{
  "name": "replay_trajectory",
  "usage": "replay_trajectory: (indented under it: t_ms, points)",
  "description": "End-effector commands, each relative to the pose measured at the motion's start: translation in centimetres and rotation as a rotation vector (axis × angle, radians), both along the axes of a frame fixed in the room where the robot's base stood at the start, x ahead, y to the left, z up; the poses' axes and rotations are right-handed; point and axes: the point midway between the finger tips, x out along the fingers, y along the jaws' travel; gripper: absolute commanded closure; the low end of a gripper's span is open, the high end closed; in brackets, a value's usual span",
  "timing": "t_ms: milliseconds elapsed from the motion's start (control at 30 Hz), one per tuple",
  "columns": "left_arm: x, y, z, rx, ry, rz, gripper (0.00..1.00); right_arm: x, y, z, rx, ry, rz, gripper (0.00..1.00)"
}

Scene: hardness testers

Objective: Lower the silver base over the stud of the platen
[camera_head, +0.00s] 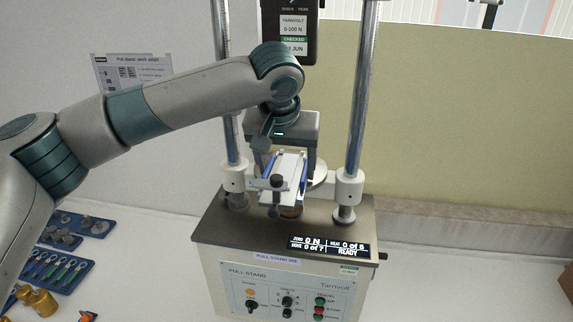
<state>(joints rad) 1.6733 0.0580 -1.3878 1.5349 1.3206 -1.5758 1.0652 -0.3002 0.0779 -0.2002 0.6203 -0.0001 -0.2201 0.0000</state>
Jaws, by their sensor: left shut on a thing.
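My left gripper (287,161) reaches in from the left, between the two columns of the pull stand. It is shut on a white and blue fixture (292,172) with a dark knob at its front. The fixture hangs low above the stand's top plate. I cannot clearly make out the silver base under it. A small brownish round part (291,211) shows just below the fixture, perhaps part of the platen. The stud is hidden behind the fixture, and I cannot tell whether base and stud touch. My right gripper is out of view.
The pull stand (225,222) has chrome columns (362,100) close on both sides of my gripper, and a dark force gauge (293,38) above. Blue trays (62,277) of small parts and brass pieces (37,302) lie at the lower left.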

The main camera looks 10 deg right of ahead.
Motion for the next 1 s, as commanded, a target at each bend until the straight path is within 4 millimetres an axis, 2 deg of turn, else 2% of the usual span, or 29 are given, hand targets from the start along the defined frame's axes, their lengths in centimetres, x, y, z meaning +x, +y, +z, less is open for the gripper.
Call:
replay_trajectory:
  t_ms: [433,467,533,1000]
  points:
    - [0.02,-0.01,0.12,-0.002,-0.001,0.000,0.66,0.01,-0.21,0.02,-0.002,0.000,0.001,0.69]
    - [0.02,-0.01,0.12,-0.002,-0.001,0.000,0.25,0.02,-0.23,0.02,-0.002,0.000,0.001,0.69]
    - [0.02,-0.01,0.11,-0.002,-0.001,0.000,0.08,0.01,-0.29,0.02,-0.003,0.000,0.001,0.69]
    - [-0.17,0.05,0.35,-0.001,0.000,0.000,0.08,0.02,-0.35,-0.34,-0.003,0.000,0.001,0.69]
